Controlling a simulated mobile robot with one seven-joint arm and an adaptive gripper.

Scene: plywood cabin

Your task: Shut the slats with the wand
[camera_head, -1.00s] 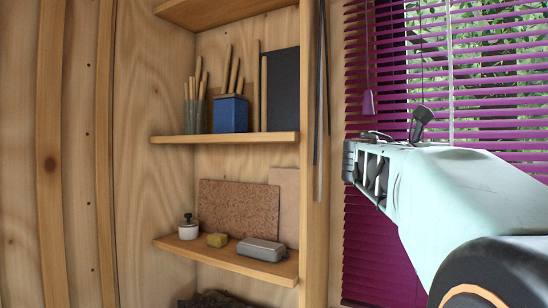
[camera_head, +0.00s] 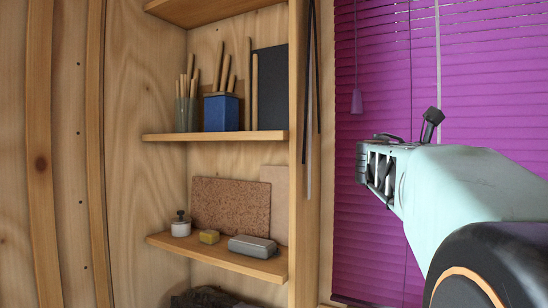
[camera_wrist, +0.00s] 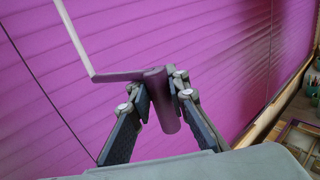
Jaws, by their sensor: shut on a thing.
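The purple blind (camera_head: 460,80) has its slats tilted shut, with no foliage showing between them; its slats also fill the wrist view (camera_wrist: 220,50). The wand (camera_wrist: 76,42) is a pale thin rod that bends at its lower end into a dark purple crank handle (camera_wrist: 166,112). In the head view the wand's rod (camera_head: 437,50) hangs in front of the slats, and its lower end is hidden behind my arm. My gripper (camera_wrist: 160,80) is shut on the crank handle, with a finger on each side of it. It also shows in the head view (camera_head: 362,165), close to the blind.
A pull cord with a purple tassel (camera_head: 356,101) hangs at the blind's left. Left of it, a wooden shelf (camera_head: 215,136) holds a blue box (camera_head: 221,113) and brushes. A lower shelf (camera_head: 215,259) holds a grey case (camera_head: 252,246). Thin strips hang on the shelf post.

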